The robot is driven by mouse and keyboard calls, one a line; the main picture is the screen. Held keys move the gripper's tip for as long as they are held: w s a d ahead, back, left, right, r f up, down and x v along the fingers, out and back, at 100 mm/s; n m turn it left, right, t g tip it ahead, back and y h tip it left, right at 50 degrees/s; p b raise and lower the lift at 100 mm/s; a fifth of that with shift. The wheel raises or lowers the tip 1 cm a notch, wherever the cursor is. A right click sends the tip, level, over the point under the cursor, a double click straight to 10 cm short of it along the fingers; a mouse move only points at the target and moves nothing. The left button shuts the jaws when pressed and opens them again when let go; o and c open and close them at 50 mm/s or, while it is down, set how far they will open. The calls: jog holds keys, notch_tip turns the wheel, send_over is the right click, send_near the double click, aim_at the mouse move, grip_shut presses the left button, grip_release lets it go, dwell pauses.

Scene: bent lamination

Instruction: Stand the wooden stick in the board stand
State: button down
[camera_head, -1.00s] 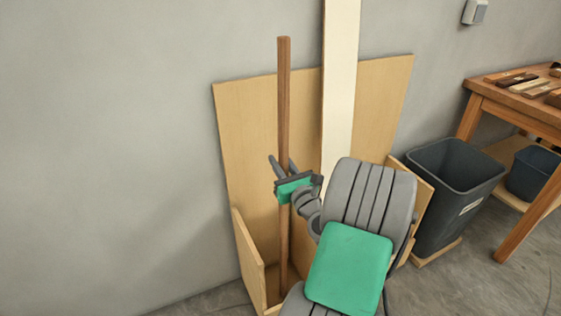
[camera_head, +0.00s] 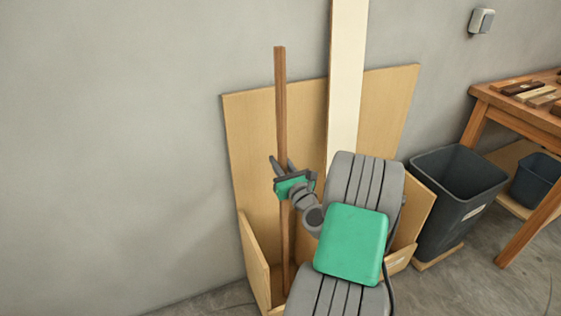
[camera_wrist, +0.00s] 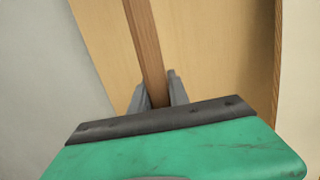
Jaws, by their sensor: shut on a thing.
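The wooden stick (camera_head: 281,110) is long, brown and close to upright in the head view. Its lower part runs down inside the board stand (camera_head: 254,262), near the stand's left side. I cannot tell whether its foot touches the stand's floor. My gripper (camera_head: 281,168) is shut around the stick at about mid-height. In the wrist view the stick (camera_wrist: 146,45) passes between my two grey fingers (camera_wrist: 158,98). The stand is light plywood with a tall back panel and low sides. My arm hides much of its right and front.
A tall cream board (camera_head: 346,80) leans in the stand, right of the stick. A dark bin (camera_head: 450,205) stands to the right of the stand. A wooden workbench (camera_head: 515,110) with small pieces on it is at far right, with a blue bin (camera_head: 537,182) under it.

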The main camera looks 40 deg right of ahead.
aim_at(285, 169)
jog(key=c, duration=1.2)
grip_release()
jog(key=shift+o, duration=0.2)
jog(key=b+v, duration=0.1)
jog(key=v, duration=0.5)
jog(key=shift+s+f, duration=0.1)
jog(key=shift+s, duration=0.15)
jog(key=shift+s+a, duration=0.25)
jog(key=shift+s, duration=0.4)
